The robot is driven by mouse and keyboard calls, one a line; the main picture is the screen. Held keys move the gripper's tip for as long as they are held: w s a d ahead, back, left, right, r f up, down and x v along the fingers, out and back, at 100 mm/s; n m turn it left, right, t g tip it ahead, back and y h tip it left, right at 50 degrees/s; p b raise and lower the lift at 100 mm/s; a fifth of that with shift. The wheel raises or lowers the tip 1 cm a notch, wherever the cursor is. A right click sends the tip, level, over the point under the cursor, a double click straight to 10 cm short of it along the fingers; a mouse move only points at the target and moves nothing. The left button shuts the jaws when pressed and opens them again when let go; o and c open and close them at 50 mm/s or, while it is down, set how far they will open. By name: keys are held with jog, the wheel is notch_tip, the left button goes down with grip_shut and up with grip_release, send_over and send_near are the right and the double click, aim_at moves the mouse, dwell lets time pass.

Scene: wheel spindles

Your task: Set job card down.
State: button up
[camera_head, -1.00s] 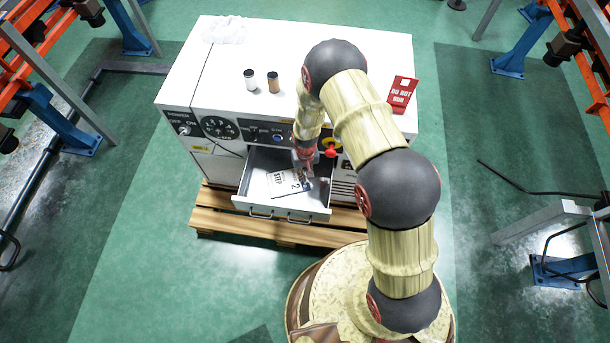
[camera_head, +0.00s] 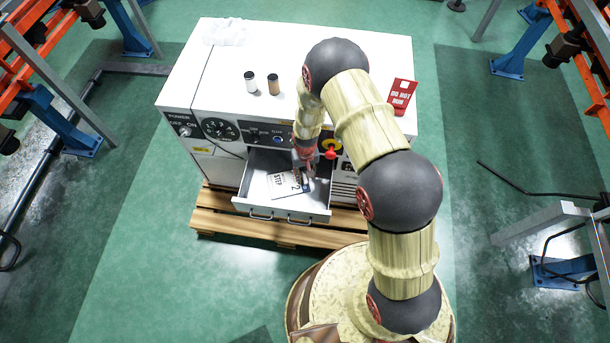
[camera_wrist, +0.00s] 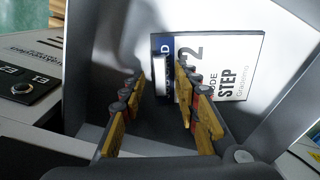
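The job card (camera_head: 284,184) is a white card with a blue edge and the words "STEP" and "2". It lies in the open drawer (camera_head: 320,214). In the wrist view the card (camera_wrist: 235,62) rests on the drawer floor, with a pale upright tab (camera_wrist: 159,76) at its blue edge. My gripper (camera_head: 308,171) is over the right part of the drawer. In the wrist view my gripper's (camera_wrist: 160,80) fingers stand apart on both sides of the tab, with gaps visible on each side. Part of the blue edge is hidden by the right finger.
The drawer belongs to a white machine (camera_head: 230,85) on a wooden pallet (camera_head: 214,212). On its top stand two small bottles (camera_head: 251,82) (camera_head: 273,83), a red "DO NOT RUN" sign (camera_head: 402,93) and a crumpled white cloth (camera_head: 228,32). A red knob (camera_head: 330,153) is close beside my gripper.

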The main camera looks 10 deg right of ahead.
jog(key=s+d+r+t+p, duration=0.1)
jog(key=d+r+p, duration=0.1)
jog(key=r, duration=1.9)
jog(key=s+d+r+t+p, duration=0.1)
jog(key=d+r+t+p, duration=0.1)
jog(key=r, duration=1.9)
jog(key=s+d+r+t, duration=0.1)
jog(key=s+r, duration=0.7)
jog(key=s, duration=0.3)
jog(key=s+d+r+t, duration=0.1)
jog(key=s+d+r, duration=0.1)
jog(key=s+r, duration=0.7)
jog(key=shift+s+d+m+t, duration=0.3)
jog(key=shift+s, duration=0.55)
jog(key=shift+a, duration=0.1)
